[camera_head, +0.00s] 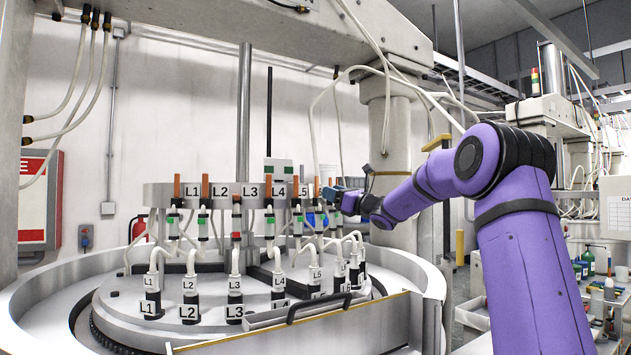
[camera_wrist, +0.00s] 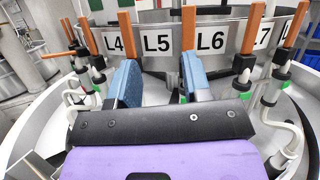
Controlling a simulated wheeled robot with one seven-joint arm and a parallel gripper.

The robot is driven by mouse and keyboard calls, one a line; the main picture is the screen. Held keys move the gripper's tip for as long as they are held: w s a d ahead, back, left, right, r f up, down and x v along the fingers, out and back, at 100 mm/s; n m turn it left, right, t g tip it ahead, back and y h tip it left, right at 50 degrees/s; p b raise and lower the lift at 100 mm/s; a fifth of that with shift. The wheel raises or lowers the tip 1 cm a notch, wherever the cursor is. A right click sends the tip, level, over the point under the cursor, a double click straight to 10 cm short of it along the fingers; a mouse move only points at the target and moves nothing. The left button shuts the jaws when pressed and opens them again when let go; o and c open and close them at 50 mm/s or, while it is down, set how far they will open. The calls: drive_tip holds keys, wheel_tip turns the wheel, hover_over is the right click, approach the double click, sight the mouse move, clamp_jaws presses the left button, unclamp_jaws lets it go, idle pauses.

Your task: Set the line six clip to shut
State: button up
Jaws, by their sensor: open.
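The ring plate with labels L4 to L7 stands across the wrist view. The L6 label (camera_wrist: 210,41) is right of centre. An upright orange lever (camera_wrist: 188,27) stands between L5 and L6, its lower part hidden by my right finger. Another upright orange lever (camera_wrist: 250,30) is right of L6, above a black fitting. I cannot tell for certain which lever belongs to line six. My gripper (camera_wrist: 160,66) is open, with its blue fingers pointing at the plate around the L5 label and nothing seen between them. In the head view my gripper (camera_head: 341,197) is at the ring's right side.
Upright orange levers (camera_head: 205,187) and white hoses line the ring plate (camera_head: 158,195). In the wrist view, one orange lever (camera_wrist: 56,54) at far left lies nearly level. Labelled black fittings (camera_head: 188,302) with hoses stand on the round plate below. A thick column (camera_head: 395,140) rises behind my arm.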

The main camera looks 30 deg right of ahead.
sight(318, 179)
drive_tip(key=shift+m+t+h, duration=0.6)
drive_tip(key=shift+m, duration=0.3)
drive_tip(key=w+r, duration=0.1)
drive_tip(key=w, duration=0.2)
drive_tip(key=w+r, duration=0.2)
drive_tip(key=w, duration=0.1)
drive_tip(key=w+r, duration=0.1)
drive_tip(key=w, duration=0.2)
drive_tip(key=shift+w+a+r, duration=0.15)
drive_tip(key=shift+w+r, duration=0.1)
drive_tip(key=shift+w, duration=0.1)
drive_tip(key=shift+c, duration=0.3)
clamp_jaws()
